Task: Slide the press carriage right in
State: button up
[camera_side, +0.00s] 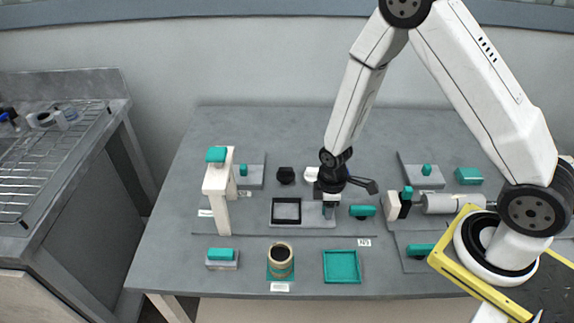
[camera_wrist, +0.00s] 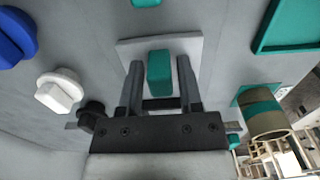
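The press carriage (camera_side: 315,222) is a grey plate with a black-framed square at its left part and a teal upright handle at its right part. It lies on the table right of the white press arch (camera_side: 221,190). My gripper (camera_side: 328,204) is over the handle end, pointing down. In the wrist view my gripper (camera_wrist: 159,75) is open, one finger on each side of the teal handle (camera_wrist: 160,73), with gaps visible on both sides. The gripper body hides most of the carriage there.
A teal block (camera_side: 362,211) is just right of the carriage. Black (camera_side: 286,175) and white (camera_side: 311,174) knobs stand behind it. A brown cup-like roll (camera_side: 280,260) and teal tray (camera_side: 342,267) are in front. A grey cylinder (camera_side: 452,203) lies further right.

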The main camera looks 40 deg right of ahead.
grip_shut()
dwell(1.2)
